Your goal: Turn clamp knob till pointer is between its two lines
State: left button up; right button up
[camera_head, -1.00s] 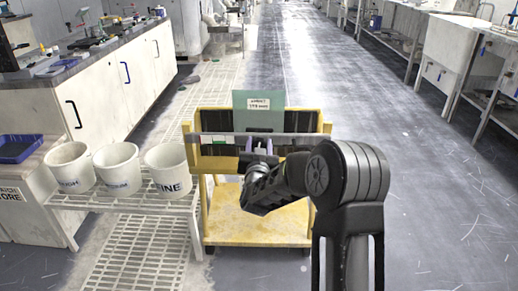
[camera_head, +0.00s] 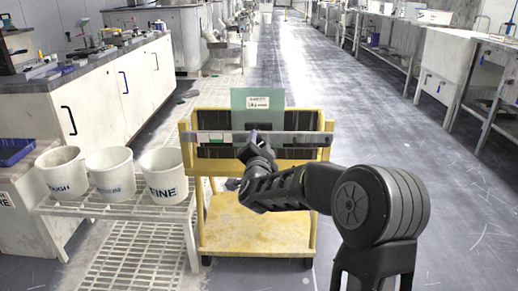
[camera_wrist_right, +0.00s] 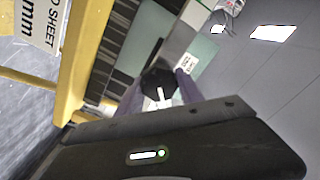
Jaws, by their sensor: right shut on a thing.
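The black clamp knob (camera_wrist_right: 157,82) with a white pointer line shows between the purple fingers of my right gripper (camera_wrist_right: 160,92) in the right wrist view. The gripper is shut on it. In the head view my right gripper (camera_head: 252,147) is at the front of the grey clamp bar (camera_head: 290,140), left of its middle, and hides the knob. A green sheet (camera_head: 270,122) with a white label stands upright behind the bar. I cannot make out the two lines or where the pointer stands between them. My left gripper is not in view.
The bar lies across a yellow cart (camera_head: 255,232). White buckets marked ROUGH (camera_head: 62,173), a middle one (camera_head: 111,175) and FINE (camera_head: 163,175) stand on a white rack left of the cart. The floor right of the cart is clear.

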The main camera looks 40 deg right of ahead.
dwell(0.4)
jog(key=o, duration=1.3)
jog(key=shift+s, duration=0.1)
jog(key=p+v, duration=0.1)
jog(key=v, duration=0.6)
jog(key=shift+s+a+p, duration=0.25)
jog(key=shift+p, duration=0.15)
